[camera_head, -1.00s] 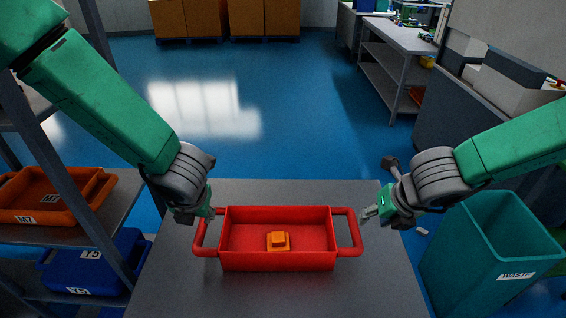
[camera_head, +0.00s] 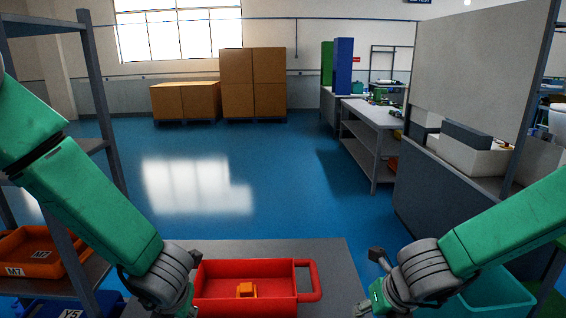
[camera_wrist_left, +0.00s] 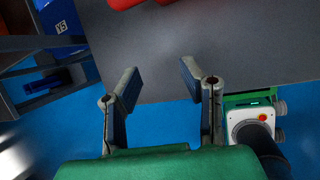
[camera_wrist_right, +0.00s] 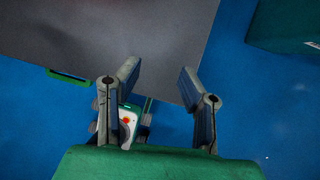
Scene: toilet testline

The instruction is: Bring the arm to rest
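A red tray (camera_head: 246,309) with handles sits on the grey table (camera_head: 335,256) in the head view. An orange part (camera_head: 246,290) lies in it. My left gripper (camera_head: 184,306) is at the tray's near left, and its arm hides the left handle. In the left wrist view its two fingers (camera_wrist_left: 158,82) are apart with nothing between them; a red edge of the tray (camera_wrist_left: 124,4) shows at the top. My right gripper (camera_head: 366,306) is to the right of the tray, apart from it. In the right wrist view its fingers (camera_wrist_right: 158,80) are apart and empty.
A teal bin (camera_head: 495,297) stands at the right. A shelf rack at the left holds an orange bin (camera_head: 40,252) and a blue bin (camera_head: 72,312). A workbench (camera_head: 372,125) and cartons (camera_head: 252,85) stand farther back. The blue floor between is clear.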

